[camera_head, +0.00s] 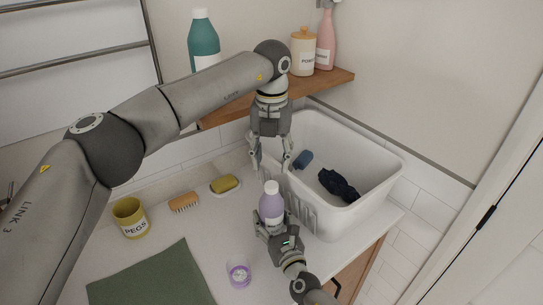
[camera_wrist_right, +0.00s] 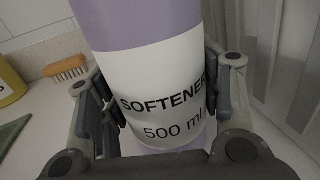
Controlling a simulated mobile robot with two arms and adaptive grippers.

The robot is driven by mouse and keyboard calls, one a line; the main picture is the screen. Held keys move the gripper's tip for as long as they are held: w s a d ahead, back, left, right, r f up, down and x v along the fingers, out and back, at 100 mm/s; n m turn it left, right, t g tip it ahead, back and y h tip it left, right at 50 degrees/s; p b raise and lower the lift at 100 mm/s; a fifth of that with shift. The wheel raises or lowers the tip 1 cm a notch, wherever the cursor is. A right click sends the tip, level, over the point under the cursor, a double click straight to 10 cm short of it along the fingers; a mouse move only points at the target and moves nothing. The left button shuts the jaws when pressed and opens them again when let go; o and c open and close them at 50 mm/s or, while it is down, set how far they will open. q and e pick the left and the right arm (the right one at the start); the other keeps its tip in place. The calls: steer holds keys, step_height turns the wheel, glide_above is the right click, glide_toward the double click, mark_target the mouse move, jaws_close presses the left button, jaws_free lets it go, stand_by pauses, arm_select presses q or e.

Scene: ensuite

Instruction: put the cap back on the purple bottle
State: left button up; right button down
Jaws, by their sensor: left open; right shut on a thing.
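The purple bottle (camera_head: 272,207) stands upright at the front of the white tub, with a pale top. Its white label reading "SOFTENER 500 ml" fills the right wrist view (camera_wrist_right: 160,90). My right gripper (camera_head: 275,228) is shut around the bottle's lower part, with a finger on each side. My left gripper (camera_head: 271,167) is open and points down just above the bottle's top, with nothing seen between its fingers. A small clear and purple round piece (camera_head: 238,273), which looks like a cap, is on the counter left of my right gripper.
The white tub (camera_head: 385,172) holds dark cloths. A yellow pegs pot (camera_head: 130,217), a brush (camera_head: 184,202), a sponge on a dish (camera_head: 225,185) and a green mat (camera_head: 150,278) are on the counter. A wooden shelf (camera_head: 225,115) with bottles and a jar is behind.

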mark_target(271, 185)
arm_select(q)
step_height(271, 185, down, 8)
steer(key=shift+f, duration=0.1)
stand_by(0.7)
jaws_close()
steer(key=m, duration=0.5)
steer(key=shift+o, duration=0.4)
jaws_free()
step_height(271, 185, up, 12)
stand_by(0.4)
